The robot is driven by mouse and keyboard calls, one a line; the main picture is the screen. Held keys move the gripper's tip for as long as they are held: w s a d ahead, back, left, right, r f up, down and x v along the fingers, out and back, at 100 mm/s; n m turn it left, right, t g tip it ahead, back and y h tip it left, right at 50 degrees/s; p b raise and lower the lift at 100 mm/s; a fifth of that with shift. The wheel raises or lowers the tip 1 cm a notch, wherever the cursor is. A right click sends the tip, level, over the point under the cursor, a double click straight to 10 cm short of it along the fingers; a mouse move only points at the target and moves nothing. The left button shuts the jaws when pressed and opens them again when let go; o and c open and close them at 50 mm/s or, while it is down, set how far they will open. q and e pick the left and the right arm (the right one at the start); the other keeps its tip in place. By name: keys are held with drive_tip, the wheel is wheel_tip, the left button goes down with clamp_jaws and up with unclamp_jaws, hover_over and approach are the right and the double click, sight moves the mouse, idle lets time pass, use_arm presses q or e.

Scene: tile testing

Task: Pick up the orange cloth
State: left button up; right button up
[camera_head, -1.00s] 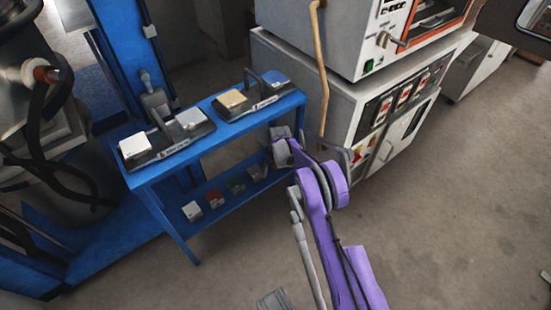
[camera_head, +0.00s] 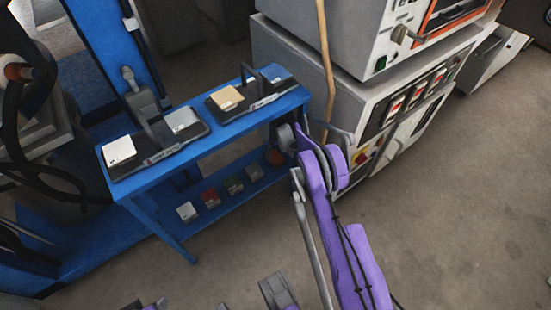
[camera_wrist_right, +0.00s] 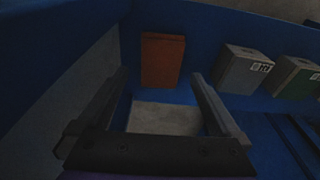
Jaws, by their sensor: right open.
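The orange cloth (camera_head: 275,157) shows as a small orange patch at the right end of the blue rack's lower shelf in the head view, partly covered by my right gripper. In the right wrist view, a flat rust-orange rectangle (camera_wrist_right: 162,60), seemingly the same cloth, lies just beyond the fingertips. My right gripper (camera_wrist_right: 158,76) is open, its two fingers apart with nothing gripped. In the head view, this gripper (camera_head: 286,138) is at the rack's right end, under the top shelf. Grey and purple parts at the bottom edge may be my left gripper (camera_head: 278,291); its jaws are unclear.
A grey block (camera_wrist_right: 243,68) and a green block (camera_wrist_right: 297,78) sit beside the cloth. The blue rack (camera_head: 215,140) carries devices with tiles on top. Open floor (camera_head: 455,210) lies right.

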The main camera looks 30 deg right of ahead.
sight(276, 157)
drive_tip(key=shift+w+f+b, duration=0.15)
drive_tip(key=shift+f+b, duration=0.2)
drive_tip(key=shift+f, duration=0.75)
drive_tip(key=shift+w+f+b, duration=0.1)
drive_tip(key=shift+f+b, duration=0.2)
drive_tip(key=shift+f, duration=0.8)
drive_tip(key=shift+f, duration=0.15)
drive_tip(key=c, duration=1.2)
drive_tip(key=shift+c, duration=0.2)
drive_tip(key=r+p, duration=0.1)
drive_tip(key=r, duration=0.1)
drive_tip(key=r+p, duration=0.1)
drive_tip(key=r, duration=0.4)
drive_tip(key=shift+a+r+p, duration=0.25)
drive_tip(key=shift+r+p, duration=0.15)
drive_tip(key=a, duration=0.6)
drive_tip(key=s+a+p, duration=0.1)
drive_tip(key=a, duration=0.6)
drive_tip(key=a+p, duration=0.1)
drive_tip(key=a, duration=0.5)
drive_tip(key=shift+s+a+f, duration=0.2)
drive_tip(key=shift+s+a, duration=0.05)
drive_tip(key=shift+a, duration=0.05)
